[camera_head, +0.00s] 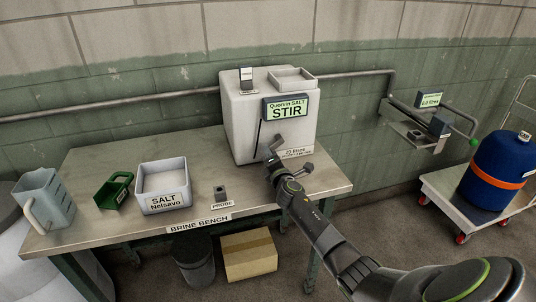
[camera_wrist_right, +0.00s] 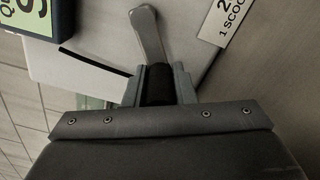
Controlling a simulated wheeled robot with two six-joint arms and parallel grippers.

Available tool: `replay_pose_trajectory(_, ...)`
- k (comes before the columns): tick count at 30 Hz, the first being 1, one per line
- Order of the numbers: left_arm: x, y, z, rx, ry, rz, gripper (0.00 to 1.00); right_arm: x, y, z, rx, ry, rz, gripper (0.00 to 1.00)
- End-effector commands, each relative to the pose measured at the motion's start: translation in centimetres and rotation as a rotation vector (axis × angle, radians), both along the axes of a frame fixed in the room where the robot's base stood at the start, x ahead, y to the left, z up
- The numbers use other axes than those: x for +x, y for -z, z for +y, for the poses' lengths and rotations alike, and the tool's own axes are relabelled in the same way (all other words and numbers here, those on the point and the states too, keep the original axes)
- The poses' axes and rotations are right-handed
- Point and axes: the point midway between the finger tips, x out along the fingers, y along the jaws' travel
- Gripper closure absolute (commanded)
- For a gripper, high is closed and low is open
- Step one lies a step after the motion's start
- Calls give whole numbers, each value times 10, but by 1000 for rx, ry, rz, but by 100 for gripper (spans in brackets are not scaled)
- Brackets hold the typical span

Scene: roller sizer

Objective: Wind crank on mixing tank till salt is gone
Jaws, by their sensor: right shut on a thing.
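The white mixing tank (camera_head: 245,125) stands at the back right of the brine bench. A green display on its front (camera_head: 286,107) reads "Quervin SALT STIR". My right gripper (camera_head: 272,158) is at the tank's front face, below the display. In the right wrist view, my right gripper (camera_wrist_right: 160,88) is shut on the dark grip of the crank, and the crank's pale metal arm (camera_wrist_right: 147,32) reaches up beyond the fingers. The inside of the tank is hidden, so I cannot see any salt in it. My left gripper is not in view.
A cardboard box (camera_head: 249,256) and a dark bucket (camera_head: 194,263) are below. A blue drum (camera_head: 494,172) stands on a trolley at right.

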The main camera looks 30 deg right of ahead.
Motion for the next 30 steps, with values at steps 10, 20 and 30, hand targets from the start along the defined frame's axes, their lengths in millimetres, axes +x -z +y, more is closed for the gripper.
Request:
replay_pose_trajectory(10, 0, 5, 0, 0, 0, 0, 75, -4, 17, -13, -320, 0, 82, 99)
replay_pose_trajectory(20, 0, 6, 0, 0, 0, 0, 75, -8, 24, -28, -615, -1, 153, 99)
replay_pose_trajectory(30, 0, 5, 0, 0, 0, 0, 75, -11, 26, -40, -838, 0, 207, 99)
